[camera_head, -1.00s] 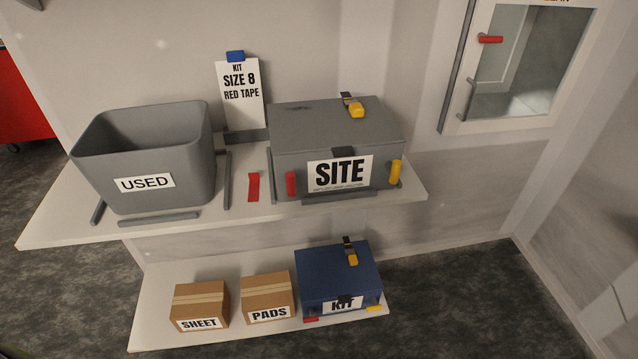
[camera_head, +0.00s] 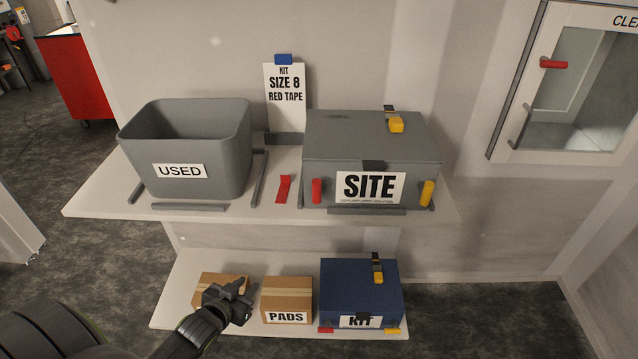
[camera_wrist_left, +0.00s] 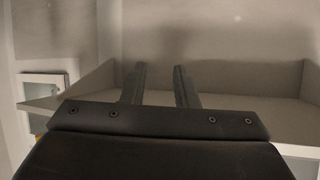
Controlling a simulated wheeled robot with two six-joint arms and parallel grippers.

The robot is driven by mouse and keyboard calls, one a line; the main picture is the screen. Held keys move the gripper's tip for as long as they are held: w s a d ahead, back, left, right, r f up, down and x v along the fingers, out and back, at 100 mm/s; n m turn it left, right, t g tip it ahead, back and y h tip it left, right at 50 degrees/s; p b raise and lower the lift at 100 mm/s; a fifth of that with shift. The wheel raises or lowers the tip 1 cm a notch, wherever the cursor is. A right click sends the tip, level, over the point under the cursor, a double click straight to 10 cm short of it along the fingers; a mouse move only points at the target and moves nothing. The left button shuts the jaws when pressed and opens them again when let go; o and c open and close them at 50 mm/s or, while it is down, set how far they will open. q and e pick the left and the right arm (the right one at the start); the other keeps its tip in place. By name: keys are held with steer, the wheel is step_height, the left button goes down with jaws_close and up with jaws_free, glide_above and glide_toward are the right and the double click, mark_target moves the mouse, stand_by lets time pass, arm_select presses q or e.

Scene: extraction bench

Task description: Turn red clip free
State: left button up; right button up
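The grey SITE box (camera_head: 372,140) stands on the upper shelf. A red clip (camera_head: 316,190) stands upright at its front left, and a yellow clip (camera_head: 427,193) leans at its front right. Another red clip (camera_head: 326,330) lies flat at the front left foot of the blue KIT box (camera_head: 350,290), with a yellow one (camera_head: 391,331) at its right. My left gripper (camera_head: 241,291) is in front of the cardboard boxes on the lower shelf, left of and below the SITE box. In the left wrist view its two fingers (camera_wrist_left: 159,72) are apart with nothing between them. My right gripper is not in view.
A grey USED bin (camera_head: 185,140) and a flat red strip (camera_head: 283,188) are left of the SITE box. A PADS box (camera_head: 287,297) is right of my gripper. Floor in front is clear.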

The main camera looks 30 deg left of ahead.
arm_select(q)
steer(key=w+d+r+m+t+h, duration=0.15)
steer(key=d+r+t, duration=0.25)
steer(key=r, duration=1.1)
steer(key=t+h, duration=0.1)
steer(key=h, duration=0.2)
glide_toward(314, 186)
steer(key=shift+m, duration=0.35)
steer(key=w, duration=0.3)
steer(key=w+d, duration=0.1)
steer(key=w, duration=0.7)
steer(key=shift+d+f, duration=0.2)
steer(key=shift+d, duration=0.1)
jaws_close()
